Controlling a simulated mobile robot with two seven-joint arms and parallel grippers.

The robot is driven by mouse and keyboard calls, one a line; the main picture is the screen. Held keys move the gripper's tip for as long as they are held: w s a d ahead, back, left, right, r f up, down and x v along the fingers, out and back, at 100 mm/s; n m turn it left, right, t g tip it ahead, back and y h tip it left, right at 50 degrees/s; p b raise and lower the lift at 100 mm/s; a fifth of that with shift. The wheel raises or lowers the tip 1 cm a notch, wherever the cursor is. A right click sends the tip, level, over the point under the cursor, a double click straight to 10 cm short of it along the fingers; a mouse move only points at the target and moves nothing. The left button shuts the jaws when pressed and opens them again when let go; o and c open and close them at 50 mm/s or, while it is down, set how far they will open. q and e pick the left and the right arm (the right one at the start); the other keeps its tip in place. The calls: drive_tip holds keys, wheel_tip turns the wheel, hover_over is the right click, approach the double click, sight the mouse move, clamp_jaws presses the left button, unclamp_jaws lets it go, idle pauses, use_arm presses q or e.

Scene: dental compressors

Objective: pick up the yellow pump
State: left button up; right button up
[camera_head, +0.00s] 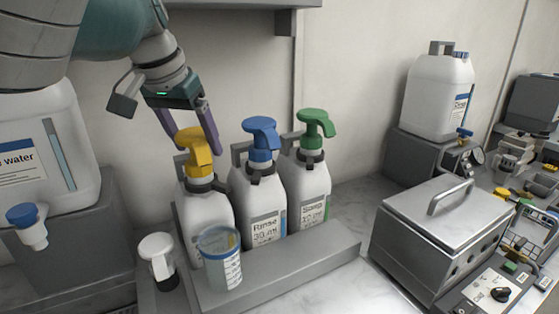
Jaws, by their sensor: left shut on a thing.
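The yellow pump (198,160) sits upright on top of the leftmost white bottle (209,217). My left gripper (199,145) reaches down from the upper left, with its purple fingers at the pump's head. The gripper is shut on the yellow pump. The lower front of the bottle is hidden by a clear measuring cup (222,259). My right gripper is not in view.
Bottles with a blue pump (262,137) and a green pump (314,127) stand close on the right, in a grey rack (325,252). A large water container (75,130) stands left, and a metal box (437,225) right. A shelf (240,4) hangs above.

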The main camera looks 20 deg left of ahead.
use_arm(q)
clamp_jaws()
